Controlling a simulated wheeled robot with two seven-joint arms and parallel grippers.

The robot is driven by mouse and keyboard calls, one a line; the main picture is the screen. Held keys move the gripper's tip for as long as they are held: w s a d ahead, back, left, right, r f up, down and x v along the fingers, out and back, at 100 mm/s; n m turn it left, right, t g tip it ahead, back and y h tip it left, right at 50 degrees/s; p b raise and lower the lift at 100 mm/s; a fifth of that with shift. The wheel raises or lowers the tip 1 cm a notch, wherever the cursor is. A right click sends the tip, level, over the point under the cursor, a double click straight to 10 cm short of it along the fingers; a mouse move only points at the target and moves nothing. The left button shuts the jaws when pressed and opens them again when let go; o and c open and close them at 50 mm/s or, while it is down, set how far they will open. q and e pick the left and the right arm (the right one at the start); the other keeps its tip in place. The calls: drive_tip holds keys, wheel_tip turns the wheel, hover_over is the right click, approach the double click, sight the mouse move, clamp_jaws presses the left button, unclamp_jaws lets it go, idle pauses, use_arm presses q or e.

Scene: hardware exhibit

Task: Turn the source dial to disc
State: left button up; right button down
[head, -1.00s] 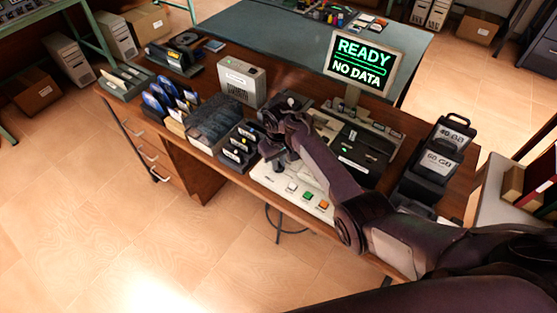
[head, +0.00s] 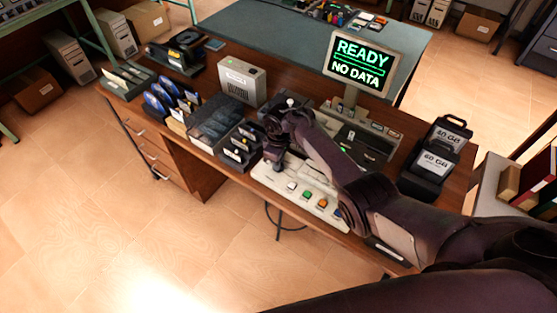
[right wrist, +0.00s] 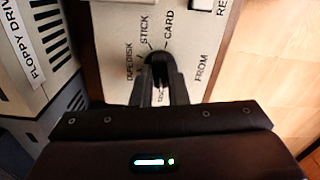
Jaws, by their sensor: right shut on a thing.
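The source dial (right wrist: 157,62) is a dark knob on the pale console panel (right wrist: 190,25), in the right wrist view. Around it I read STICK, CARD, FROM and a label ending in DISK; a label between the fingers is mostly hidden. My right gripper (right wrist: 157,75) is shut on the dial, one finger on each side. The dial's pointer direction is hard to tell. In the head view my right gripper (head: 274,160) is at the left end of the console (head: 318,209), and hides the dial. My left gripper is not in view.
A screen (head: 361,63) reads READY, NO DATA. White, green and orange buttons (head: 307,196) line the console front. A slotted rack (head: 240,150) stands close left of the gripper.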

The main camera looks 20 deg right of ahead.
idle(0.4)
drive_tip(key=c, duration=1.4)
unclamp_jaws()
drive_tip(key=shift+c, duration=0.2)
wheel_tip(320, 180, up, 8)
drive_tip(key=shift+f+p, duration=0.1)
drive_tip(key=shift+p, duration=0.2)
